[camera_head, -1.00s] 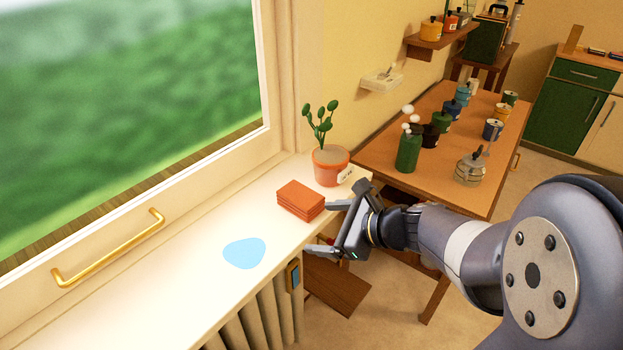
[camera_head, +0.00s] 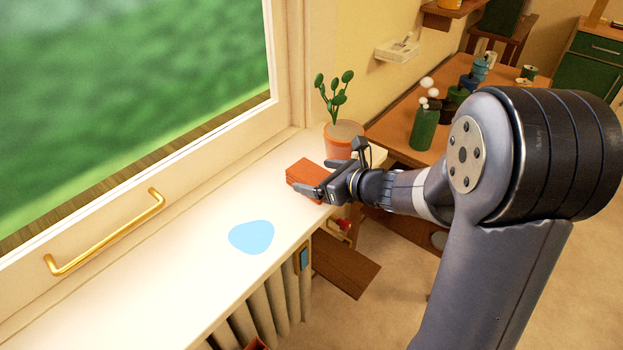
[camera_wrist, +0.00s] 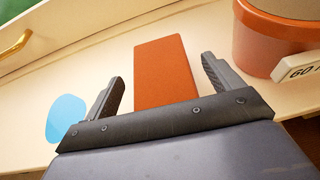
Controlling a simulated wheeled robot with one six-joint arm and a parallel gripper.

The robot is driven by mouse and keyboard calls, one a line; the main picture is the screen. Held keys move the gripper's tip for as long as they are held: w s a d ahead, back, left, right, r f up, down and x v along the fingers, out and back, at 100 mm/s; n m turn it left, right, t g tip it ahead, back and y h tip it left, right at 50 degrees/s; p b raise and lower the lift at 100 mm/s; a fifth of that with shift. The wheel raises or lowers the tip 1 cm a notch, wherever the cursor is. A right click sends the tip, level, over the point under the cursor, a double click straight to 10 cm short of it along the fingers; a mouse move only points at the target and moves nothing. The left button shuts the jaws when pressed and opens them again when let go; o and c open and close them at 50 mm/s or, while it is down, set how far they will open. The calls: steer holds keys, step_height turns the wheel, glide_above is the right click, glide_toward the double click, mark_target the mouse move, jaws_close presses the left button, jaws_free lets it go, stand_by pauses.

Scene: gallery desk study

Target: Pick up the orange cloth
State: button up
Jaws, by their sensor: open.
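The orange cloth (camera_head: 302,171), folded into a flat stack, lies on the white window sill. In the wrist view the orange cloth (camera_wrist: 163,72) shows between the two fingers, with its near end hidden behind the gripper body. My gripper (camera_head: 318,178) is open at the cloth's right end in the head view. In the wrist view my gripper (camera_wrist: 160,78) has a finger on each side of the cloth, with gaps visible on both sides. I cannot tell how high the fingertips are above the sill.
A potted plant (camera_head: 343,139) stands close behind the cloth; its pot (camera_wrist: 285,40) is near the right finger, with a small lettered tag (camera_wrist: 298,68). A flat blue patch (camera_head: 251,237) lies on the sill (camera_head: 195,265). The window handle (camera_head: 105,235) is at left. A wooden table (camera_head: 395,122) stands beyond.

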mark_target(305, 171)
steer(key=shift+x, duration=1.35)
steer(key=shift+c, duration=0.2)
steer(key=c, duration=1)
